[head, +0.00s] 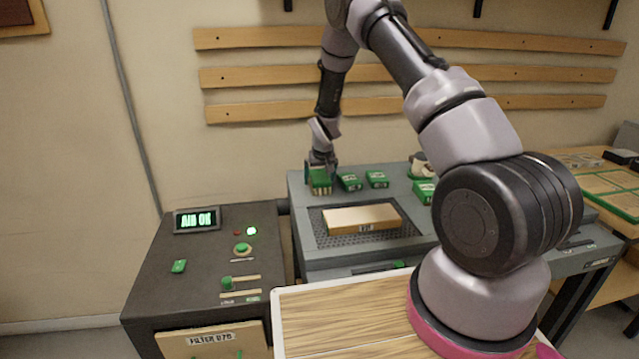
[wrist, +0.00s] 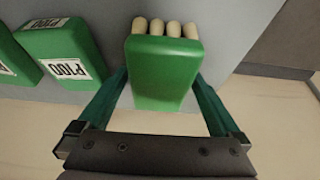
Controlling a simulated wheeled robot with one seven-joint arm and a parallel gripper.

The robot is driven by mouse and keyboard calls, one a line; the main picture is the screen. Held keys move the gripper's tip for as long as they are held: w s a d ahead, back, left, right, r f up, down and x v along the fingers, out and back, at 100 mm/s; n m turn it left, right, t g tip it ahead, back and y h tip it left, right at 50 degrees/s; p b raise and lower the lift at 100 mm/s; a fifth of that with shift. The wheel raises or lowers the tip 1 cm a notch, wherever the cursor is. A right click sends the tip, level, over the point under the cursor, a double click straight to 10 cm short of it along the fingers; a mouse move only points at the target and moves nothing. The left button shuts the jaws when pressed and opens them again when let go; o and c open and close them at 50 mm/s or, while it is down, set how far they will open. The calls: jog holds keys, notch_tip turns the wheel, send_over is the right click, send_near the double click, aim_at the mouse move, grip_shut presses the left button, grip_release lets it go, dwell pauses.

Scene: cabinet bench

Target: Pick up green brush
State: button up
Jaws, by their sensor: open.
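The green brush (head: 320,180) stands at the back left corner of the grey bench top, under my gripper (head: 321,168). In the wrist view the brush (wrist: 163,72) is a green block with several cream rods along its far side. My gripper (wrist: 160,112) is open, with one teal finger on each side of the brush's near part. The fingers look apart from the brush or very near it; I cannot tell whether they touch.
Green boxes (head: 350,181) marked P100 sit just right of the brush; one (wrist: 62,52) is close to the left finger. A tan block (head: 361,218) lies on a dark perforated plate. A dark control cabinet (head: 200,262) stands left. The wall with wooden slats (head: 260,76) is behind.

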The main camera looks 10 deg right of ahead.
aim_at(320, 176)
jog(key=c, duration=1.5)
jog(key=shift+o, duration=0.2)
notch_tip(320, 176, up, 10)
jog(key=shift+r, duration=0.25)
